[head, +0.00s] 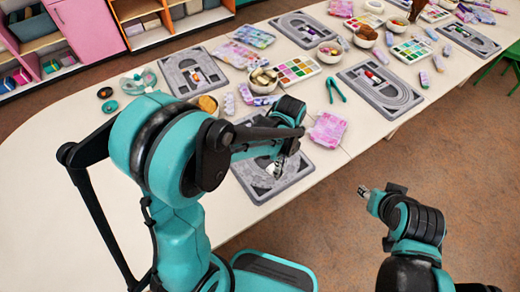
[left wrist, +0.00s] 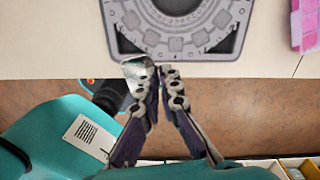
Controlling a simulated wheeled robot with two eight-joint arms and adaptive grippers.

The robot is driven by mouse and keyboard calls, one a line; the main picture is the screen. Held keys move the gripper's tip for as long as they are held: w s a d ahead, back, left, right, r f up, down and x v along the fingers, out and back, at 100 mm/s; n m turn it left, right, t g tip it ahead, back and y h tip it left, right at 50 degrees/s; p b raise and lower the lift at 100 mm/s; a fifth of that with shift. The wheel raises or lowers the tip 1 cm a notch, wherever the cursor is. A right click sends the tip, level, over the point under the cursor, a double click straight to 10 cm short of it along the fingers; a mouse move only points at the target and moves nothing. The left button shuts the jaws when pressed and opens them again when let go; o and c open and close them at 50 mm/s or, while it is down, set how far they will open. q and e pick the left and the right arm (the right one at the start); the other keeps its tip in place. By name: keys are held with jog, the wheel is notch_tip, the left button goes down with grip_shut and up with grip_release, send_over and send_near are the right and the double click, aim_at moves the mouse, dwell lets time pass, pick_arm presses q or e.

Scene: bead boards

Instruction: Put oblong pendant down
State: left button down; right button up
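My left gripper (head: 275,166) is over the near grey bead board (head: 250,184) at the table's front edge. In the left wrist view its fingertips (left wrist: 158,76) come close together. A shiny pale silvery piece (left wrist: 138,72), which looks like the oblong pendant, is at the tips, overlapping the left-hand finger. The gripper looks shut on it. The piece appears just short of the board's near edge (left wrist: 180,57) in that view; its height above the table is unclear. My right gripper (head: 368,196) is off the table above the floor, and its opening is too small to read.
Bowls of beads (head: 263,80), a paint-like bead box (head: 297,70), teal pliers (head: 335,90) and a pink patterned packet (head: 328,130) lie near the board. More grey boards (head: 380,88) stand further along. The table's left end (head: 60,170) is mostly clear.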

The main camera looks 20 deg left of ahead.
pick_arm(q)
jog(key=shift+s+d+f+m, duration=0.1)
jog(key=shift+d+f+m, duration=0.15)
jog(key=shift+m, duration=0.75)
jog(key=w+a+f+b, duration=0.1)
jog(key=w+f, duration=0.1)
jog(key=w, duration=0.1)
jog(key=w+a+f+b, duration=0.1)
jog(key=w+a+f, duration=0.1)
jog(key=w, duration=0.1)
jog(key=w+a+f+b, duration=0.2)
jog(key=w+f, duration=0.1)
jog(key=w, duration=0.1)
jog(key=shift+a, duration=0.15)
notch_tip(320, 180, down, 4)
jog(key=shift+b, duration=1)
jog(key=shift+r, duration=0.1)
jog(key=shift+f+b, duration=0.5)
jog(key=shift+f, duration=0.15)
jog(key=c, duration=1.7)
grip_release()
